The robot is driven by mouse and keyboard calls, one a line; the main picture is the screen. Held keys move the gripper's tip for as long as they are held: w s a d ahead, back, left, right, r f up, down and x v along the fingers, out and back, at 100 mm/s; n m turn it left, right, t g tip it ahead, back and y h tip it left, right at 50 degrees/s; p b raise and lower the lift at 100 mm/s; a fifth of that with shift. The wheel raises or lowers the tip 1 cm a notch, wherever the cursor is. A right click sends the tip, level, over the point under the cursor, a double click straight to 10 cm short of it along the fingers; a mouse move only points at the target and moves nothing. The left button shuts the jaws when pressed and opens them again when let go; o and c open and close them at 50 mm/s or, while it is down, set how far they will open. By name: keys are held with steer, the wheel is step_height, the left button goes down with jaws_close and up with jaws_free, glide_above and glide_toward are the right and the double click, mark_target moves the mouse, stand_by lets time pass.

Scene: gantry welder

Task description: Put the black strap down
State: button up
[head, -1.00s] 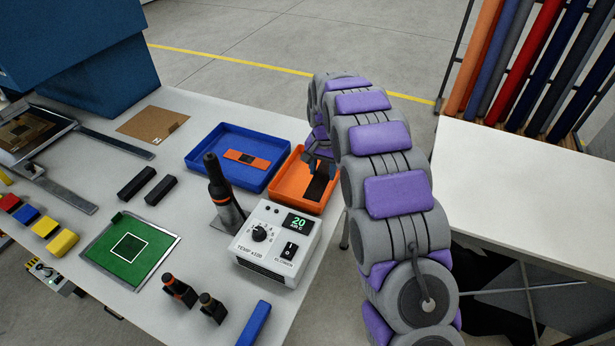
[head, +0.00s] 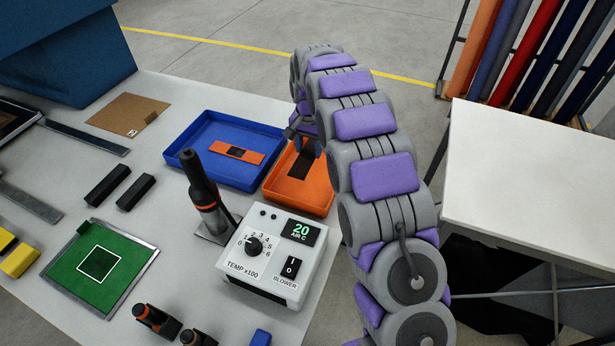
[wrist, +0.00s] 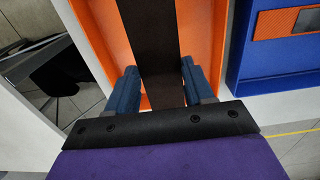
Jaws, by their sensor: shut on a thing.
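The black strap (head: 300,164) is a dark, flat band over the orange tray (head: 312,200). In the wrist view the strap (wrist: 160,40) runs from the top edge down between my fingers, with orange tray floor on both sides. My gripper (head: 305,134) is at the far end of the orange tray, partly hidden by my arm. Its blue fingers (wrist: 162,90) flank the strap in the wrist view, shut on it. I cannot tell whether the strap touches the tray floor.
A blue tray (head: 180,160) with an orange strip (head: 237,152) stands left of the orange tray. A temperature box (head: 272,255) and a dark upright tool (head: 203,190) stand in front. A white table (head: 530,170) is to the right, across a gap.

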steer(key=b, duration=0.1)
glide_above(309, 176)
step_height(309, 176, down, 6)
steer(key=shift+d+f, duration=0.1)
steer(key=shift+d, duration=0.05)
step_height(309, 176, down, 4)
steer(key=shift+r+b, duration=0.1)
steer(key=shift+b, duration=0.6)
steer(key=o, duration=1)
steer(key=shift+r, duration=0.15)
